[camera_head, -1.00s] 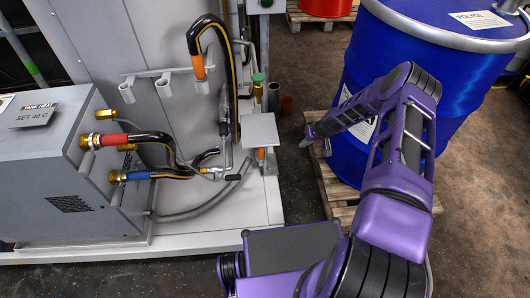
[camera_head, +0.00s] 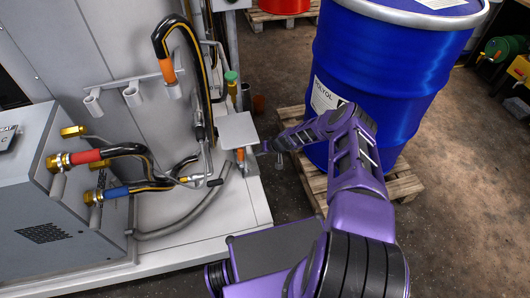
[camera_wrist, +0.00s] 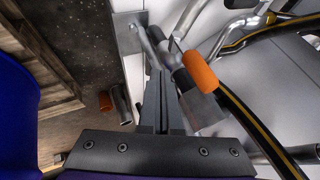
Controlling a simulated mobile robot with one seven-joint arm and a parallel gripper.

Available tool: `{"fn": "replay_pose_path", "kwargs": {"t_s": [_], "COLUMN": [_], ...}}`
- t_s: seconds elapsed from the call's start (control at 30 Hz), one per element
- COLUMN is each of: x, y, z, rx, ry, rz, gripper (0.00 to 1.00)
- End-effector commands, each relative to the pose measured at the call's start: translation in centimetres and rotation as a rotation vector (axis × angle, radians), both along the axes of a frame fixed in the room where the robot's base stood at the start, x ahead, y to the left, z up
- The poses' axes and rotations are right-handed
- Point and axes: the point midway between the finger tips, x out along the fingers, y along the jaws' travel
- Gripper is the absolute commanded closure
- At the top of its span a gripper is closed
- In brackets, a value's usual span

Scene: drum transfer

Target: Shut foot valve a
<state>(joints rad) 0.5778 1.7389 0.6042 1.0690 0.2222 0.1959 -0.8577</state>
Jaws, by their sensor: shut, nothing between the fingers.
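No label reading foot valve a can be made out. A small orange grip (camera_head: 240,154) sits under the square grey plate (camera_head: 238,128) at the frame's right front corner. In the wrist view an orange cylindrical grip (camera_wrist: 200,71) shows close up, on metal fittings just right of my fingertips. My gripper (camera_head: 264,147) is beside the plate, at its right edge, with nothing held. In the wrist view the closed fingers of my gripper (camera_wrist: 160,78) point toward the fittings. I cannot tell whether they touch them.
A blue drum (camera_head: 385,90) stands on a wooden pallet (camera_head: 400,184) right of my forearm. A black hose (camera_head: 196,80) hangs left of the plate. A lever with a black end (camera_head: 215,182) lies low on the frame. Open dark floor (camera_head: 455,235) is at the right.

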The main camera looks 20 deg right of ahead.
Motion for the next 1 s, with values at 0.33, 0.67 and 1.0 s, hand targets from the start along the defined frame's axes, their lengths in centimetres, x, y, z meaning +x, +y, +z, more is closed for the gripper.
{"fn": "replay_pose_path", "kwargs": {"t_s": [0.33,0.67,1.0], "x": [0.7,0.7,0.7], "y": [3.7,3.8,4.5], "z": [0.2,0.2,0.7], "rx": [0.000,0.000,0.002], "ry": [-0.001,0.000,0.000], "rz": [-0.001,-0.001,0.000], "gripper": [1.00,1.00,1.00]}}
